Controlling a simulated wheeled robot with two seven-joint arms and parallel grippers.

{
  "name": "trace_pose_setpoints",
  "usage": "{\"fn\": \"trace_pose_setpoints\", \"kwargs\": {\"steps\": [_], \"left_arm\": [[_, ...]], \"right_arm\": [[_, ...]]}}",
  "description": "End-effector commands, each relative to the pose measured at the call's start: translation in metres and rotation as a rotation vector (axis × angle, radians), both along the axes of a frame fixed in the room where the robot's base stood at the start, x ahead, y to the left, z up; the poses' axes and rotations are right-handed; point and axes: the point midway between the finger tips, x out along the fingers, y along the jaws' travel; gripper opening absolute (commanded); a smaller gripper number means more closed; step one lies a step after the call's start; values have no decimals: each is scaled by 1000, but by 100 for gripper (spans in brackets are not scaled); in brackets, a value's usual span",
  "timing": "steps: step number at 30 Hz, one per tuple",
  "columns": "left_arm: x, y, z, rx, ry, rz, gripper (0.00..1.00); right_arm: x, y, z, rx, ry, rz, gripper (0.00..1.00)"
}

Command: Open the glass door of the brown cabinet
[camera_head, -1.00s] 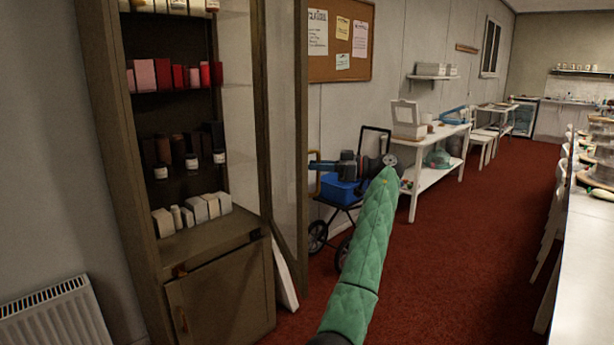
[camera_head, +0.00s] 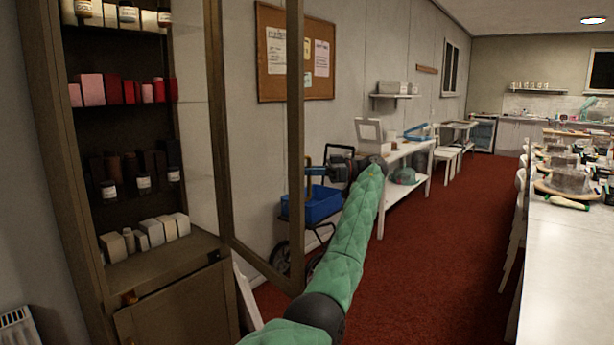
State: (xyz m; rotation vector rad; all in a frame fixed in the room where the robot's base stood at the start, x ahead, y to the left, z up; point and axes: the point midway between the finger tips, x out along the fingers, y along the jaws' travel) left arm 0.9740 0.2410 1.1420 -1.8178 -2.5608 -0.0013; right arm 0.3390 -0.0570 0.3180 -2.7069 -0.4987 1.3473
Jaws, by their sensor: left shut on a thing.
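The brown cabinet (camera_head: 184,258) stands at the left with its shelves exposed. Its glass door (camera_head: 297,120) stands open, swung out from the cabinet's right side, with its free edge toward the middle of the view. My left gripper (camera_head: 314,171), at the end of the green-sleeved arm, is at the far side of that free edge. It is shut on the brass-coloured door handle (camera_head: 308,186); the arm and door frame partly hide the contact. My right gripper is out of view.
A cart with a blue bin (camera_head: 322,203) stands behind the door and my arm. A white side table (camera_head: 408,152) lines the wall. A long white counter (camera_head: 565,270) runs along the right. Red carpet (camera_head: 450,260) is clear between them.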

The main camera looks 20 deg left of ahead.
Motion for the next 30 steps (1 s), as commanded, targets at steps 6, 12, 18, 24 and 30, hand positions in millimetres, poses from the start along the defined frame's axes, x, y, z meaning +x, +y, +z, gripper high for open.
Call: {"fn": "trace_pose_setpoints", "kwargs": {"steps": [6, 12, 18, 24, 30], "left_arm": [[4, 0, 0, -1, 0, 13, 0], [4, 0, 0, -1, 0, 14, 0], [4, 0, 0, -1, 0, 14, 14], [4, -1, 0, -1, 0, 13, 28], [4, -2, 0, -1, 0, 13, 28]], "right_arm": [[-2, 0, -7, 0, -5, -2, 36], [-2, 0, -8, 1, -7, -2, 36], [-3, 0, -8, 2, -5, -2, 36], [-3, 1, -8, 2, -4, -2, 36], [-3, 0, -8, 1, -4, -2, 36]]}}
